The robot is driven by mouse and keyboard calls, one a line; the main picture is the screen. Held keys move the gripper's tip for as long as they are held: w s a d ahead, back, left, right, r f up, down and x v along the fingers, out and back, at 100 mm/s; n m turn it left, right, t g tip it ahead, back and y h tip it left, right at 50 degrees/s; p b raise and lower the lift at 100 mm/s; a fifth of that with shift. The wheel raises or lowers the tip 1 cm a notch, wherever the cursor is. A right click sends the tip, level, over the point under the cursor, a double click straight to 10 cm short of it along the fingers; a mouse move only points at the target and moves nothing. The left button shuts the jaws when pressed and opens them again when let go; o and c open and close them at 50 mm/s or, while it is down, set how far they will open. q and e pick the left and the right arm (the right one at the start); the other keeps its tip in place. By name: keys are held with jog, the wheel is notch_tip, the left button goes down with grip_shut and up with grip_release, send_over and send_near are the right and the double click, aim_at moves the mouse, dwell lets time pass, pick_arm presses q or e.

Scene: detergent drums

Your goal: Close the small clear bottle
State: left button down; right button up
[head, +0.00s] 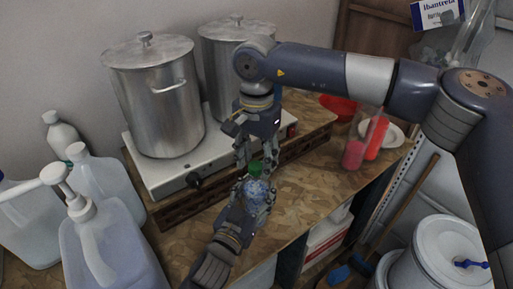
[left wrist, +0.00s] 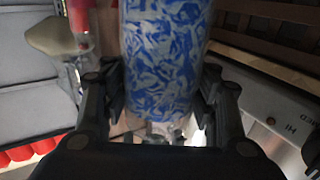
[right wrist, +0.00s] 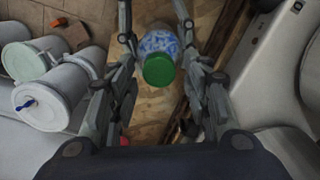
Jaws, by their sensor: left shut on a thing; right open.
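The small bottle (head: 256,190), clear with a blue-and-white pattern, is held above the worktop near its front edge. My left gripper (head: 257,196) is shut on its body; the patterned side fills the middle of the left wrist view (left wrist: 165,55). A green cap (head: 255,168) sits at the bottle's top end. My right gripper (head: 256,158) points down over the cap and is open. In the right wrist view the green cap (right wrist: 159,70) lies between the spread fingers, facing the camera. Whether the fingers touch the cap, and how tightly it sits, I cannot tell.
Two metal pots (head: 160,100) stand on a white hot plate (head: 170,180) behind. Large pump and jug containers (head: 105,245) crowd the left. A red bowl (head: 338,107) and a pink-red bottle (head: 355,152) stand at the right. White drums (head: 440,255) are on the floor.

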jog(key=shift+f, duration=0.2)
jog(key=shift+c, duration=0.4)
grip_shut()
